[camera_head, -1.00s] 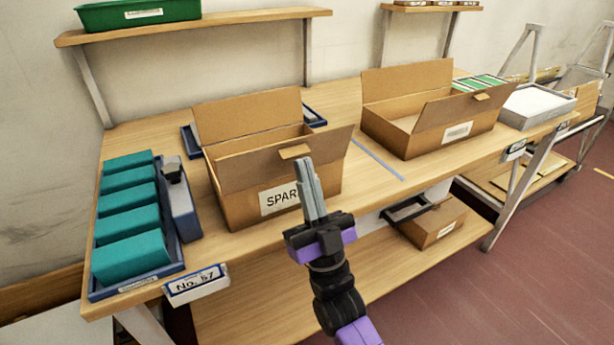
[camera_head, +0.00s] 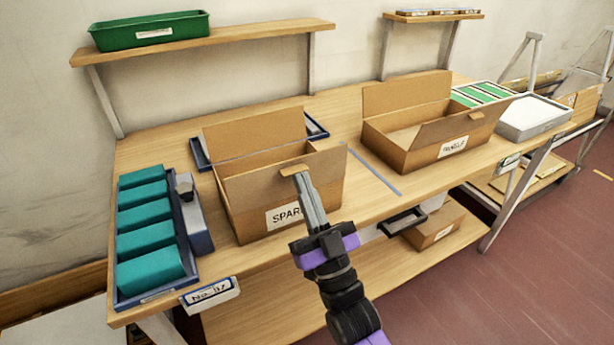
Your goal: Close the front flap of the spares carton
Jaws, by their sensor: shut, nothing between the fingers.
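The spares carton (camera_head: 248,226) stands on the bench, a brown box with a white label (camera_head: 285,215) on its front wall. Its front flap (camera_head: 255,188) stands roughly upright above the front wall, with a small tab (camera_head: 293,171) on its top edge. The rear flap (camera_head: 255,135) also stands up at the back. My gripper (camera_head: 301,178) is shut and empty. Its fingertips are at the outer side of the front flap, just below the tab; whether they touch is unclear. The fingers hide part of the flap and label.
A second open carton (camera_head: 395,150) stands to the right, beyond a blue strip (camera_head: 375,170). A blue tray of teal blocks (camera_head: 150,235) and a grey-blue item (camera_head: 195,220) are close on the left. Shelves (camera_head: 205,45) rise behind. A smaller carton (camera_head: 437,226) sits below the bench.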

